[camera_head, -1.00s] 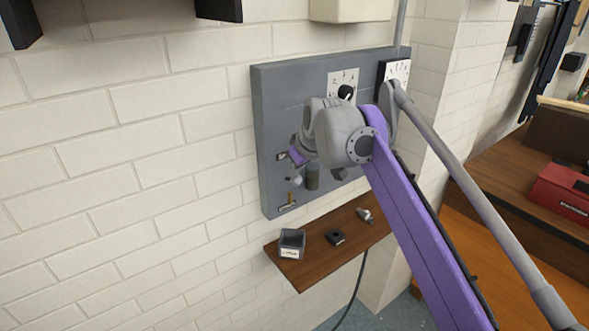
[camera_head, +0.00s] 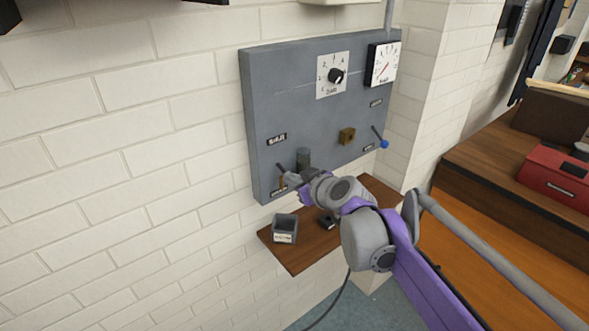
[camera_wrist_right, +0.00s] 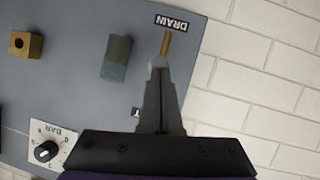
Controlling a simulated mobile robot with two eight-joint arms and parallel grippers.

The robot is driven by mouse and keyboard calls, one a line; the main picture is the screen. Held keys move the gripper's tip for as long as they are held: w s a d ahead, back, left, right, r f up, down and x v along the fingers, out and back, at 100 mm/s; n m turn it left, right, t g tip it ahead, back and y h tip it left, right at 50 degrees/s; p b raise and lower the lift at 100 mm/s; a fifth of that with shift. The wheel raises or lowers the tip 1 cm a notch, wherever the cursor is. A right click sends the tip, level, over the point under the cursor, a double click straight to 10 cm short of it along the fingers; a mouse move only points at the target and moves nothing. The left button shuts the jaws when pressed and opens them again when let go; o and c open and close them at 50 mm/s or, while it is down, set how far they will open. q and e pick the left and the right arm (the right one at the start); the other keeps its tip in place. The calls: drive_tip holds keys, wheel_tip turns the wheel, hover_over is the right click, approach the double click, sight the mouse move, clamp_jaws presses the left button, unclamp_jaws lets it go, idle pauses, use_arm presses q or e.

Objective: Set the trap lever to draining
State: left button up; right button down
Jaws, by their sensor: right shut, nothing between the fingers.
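The trap lever on the grey wall panel (camera_head: 320,105) is a short dark rod with a pale grey knob (camera_head: 292,179), slanting down to the right. A brass stub (camera_head: 282,184) sits just below it, by the lower label; this DRAIN label also shows in the right wrist view (camera_wrist_right: 171,23) beside the stub. My right gripper (camera_wrist_right: 158,70) is shut and empty. Its fingertips are at the pale knob, which partly hides behind them; I cannot tell whether they touch. In the head view the gripper comes from the right and hides part of the lever area. My left gripper is not in view.
A blue-knobbed lever (camera_head: 384,144), brass block (camera_head: 347,136), dial (camera_head: 335,76) and gauge (camera_head: 384,64) are on the panel. Below, a wooden shelf (camera_head: 300,262) holds a small dark box (camera_head: 285,229).

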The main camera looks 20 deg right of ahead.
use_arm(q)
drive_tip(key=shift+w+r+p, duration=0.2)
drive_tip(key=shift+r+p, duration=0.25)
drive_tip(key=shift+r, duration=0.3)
use_arm(e)
drive_tip(key=shift+f, duration=1.1)
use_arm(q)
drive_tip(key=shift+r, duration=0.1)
